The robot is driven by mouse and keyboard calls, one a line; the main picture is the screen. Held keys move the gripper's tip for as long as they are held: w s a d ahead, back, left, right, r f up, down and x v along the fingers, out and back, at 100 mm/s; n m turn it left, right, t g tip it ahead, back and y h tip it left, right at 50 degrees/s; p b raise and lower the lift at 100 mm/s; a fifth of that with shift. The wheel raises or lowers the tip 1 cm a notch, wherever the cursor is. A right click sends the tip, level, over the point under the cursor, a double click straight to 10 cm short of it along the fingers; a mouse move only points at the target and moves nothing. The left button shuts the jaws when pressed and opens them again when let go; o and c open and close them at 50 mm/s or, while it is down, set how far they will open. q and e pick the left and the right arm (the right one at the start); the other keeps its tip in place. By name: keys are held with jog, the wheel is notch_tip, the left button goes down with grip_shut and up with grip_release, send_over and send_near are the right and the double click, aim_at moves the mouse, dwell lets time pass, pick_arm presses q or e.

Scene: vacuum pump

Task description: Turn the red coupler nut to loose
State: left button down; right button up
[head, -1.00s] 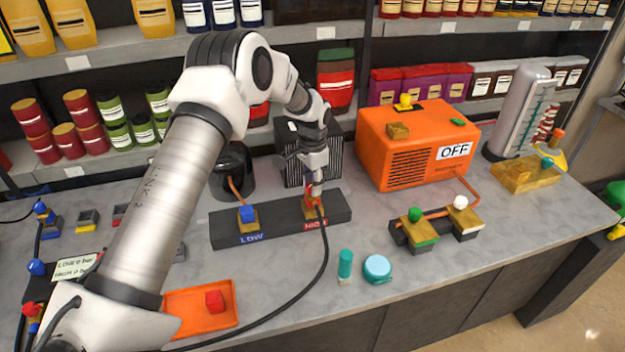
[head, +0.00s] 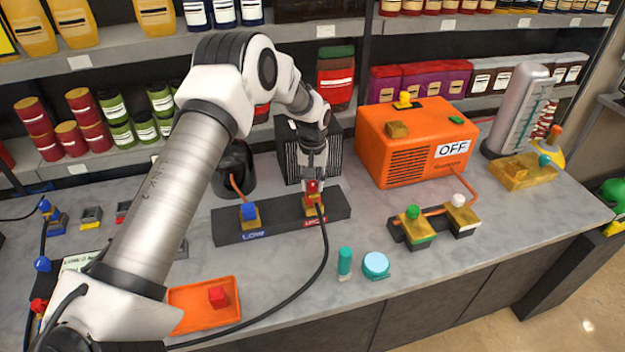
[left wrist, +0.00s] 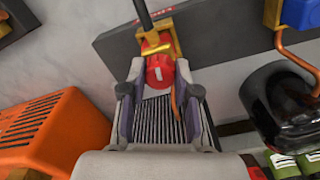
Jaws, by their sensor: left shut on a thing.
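The red coupler nut (head: 312,200) sits on the brass fitting at the HIGH end of the dark manifold bar (head: 281,217). In the left wrist view, the red nut (left wrist: 160,71) has a white mark on its face and lies between the two fingertips. My left gripper (head: 314,186) reaches down to it from above and is shut on it; the left gripper also shows in the left wrist view (left wrist: 159,76). The fingers hide part of the nut in the head view. My right gripper is not in view.
A blue nut (head: 249,211) on the LOW fitting stands to the left. A black hose (head: 325,255) runs from the HIGH fitting toward the front. The orange machine (head: 415,140) marked OFF stands right. An orange tray (head: 190,322) holds a red block (head: 218,296).

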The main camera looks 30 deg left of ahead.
aim_at(313, 182)
pick_arm(q)
jog(key=shift+s+f+n, duration=0.15)
jog(key=shift+f+n, duration=0.05)
jog(key=shift+n, duration=0.6)
jog(key=c, duration=0.9)
grip_release()
jog(key=shift+o, duration=0.3)
jog(key=shift+w, duration=0.2)
jog(key=shift+r, duration=0.15)
notch_tip(313, 182, up, 12)
